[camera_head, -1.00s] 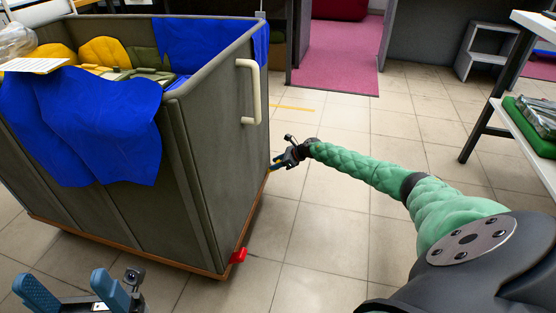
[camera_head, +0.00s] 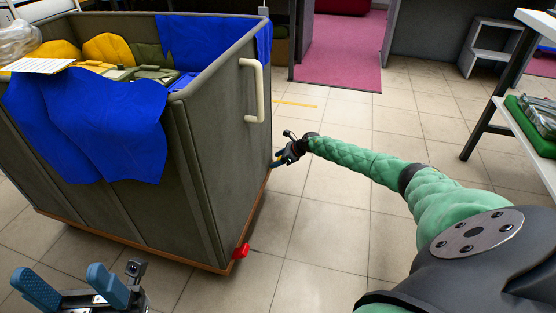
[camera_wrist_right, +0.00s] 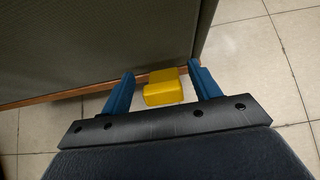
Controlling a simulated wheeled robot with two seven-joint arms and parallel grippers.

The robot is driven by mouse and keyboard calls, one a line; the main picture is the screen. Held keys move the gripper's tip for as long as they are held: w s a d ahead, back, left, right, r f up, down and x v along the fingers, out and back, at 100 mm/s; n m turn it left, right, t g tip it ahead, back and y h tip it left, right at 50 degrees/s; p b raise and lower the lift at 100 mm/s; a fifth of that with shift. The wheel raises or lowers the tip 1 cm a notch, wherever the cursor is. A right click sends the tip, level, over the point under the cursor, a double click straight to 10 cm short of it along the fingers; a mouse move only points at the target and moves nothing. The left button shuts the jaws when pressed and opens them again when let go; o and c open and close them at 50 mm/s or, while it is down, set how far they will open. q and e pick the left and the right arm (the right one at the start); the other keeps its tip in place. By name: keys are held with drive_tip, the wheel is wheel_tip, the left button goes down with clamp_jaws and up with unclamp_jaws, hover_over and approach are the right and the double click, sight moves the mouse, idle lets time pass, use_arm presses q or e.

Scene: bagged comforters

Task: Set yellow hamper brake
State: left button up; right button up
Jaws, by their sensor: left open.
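The hamper (camera_head: 225,150) is a tall grey-green bin with a brown base rim, at the left of the head view. A yellow brake pedal (camera_wrist_right: 163,88) juts from its base rim in the right wrist view. My right gripper (camera_head: 279,160) is low beside the hamper's far right corner. In the right wrist view its blue fingers (camera_wrist_right: 164,88) are open, one on each side of the yellow pedal, with small gaps visible. The pedal is barely visible in the head view. My left gripper (camera_head: 72,283) is open and empty at the bottom left.
A red pedal (camera_head: 241,251) sticks out at the hamper's near right corner. A pale handle (camera_head: 254,90) is on its side. Blue cloth (camera_head: 95,120) hangs over its edge. Tiled floor lies clear to the right, and a shelf table (camera_head: 520,115) stands at far right.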

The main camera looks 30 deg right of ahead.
drive_tip(key=p+v, duration=0.2)
drive_tip(key=v, duration=0.5)
drive_tip(key=shift+s+d+r, duration=0.15)
drive_tip(key=shift+s+r, duration=0.05)
drive_tip(key=shift+r, duration=0.05)
drive_tip(key=shift+d, duration=0.1)
idle(0.4)
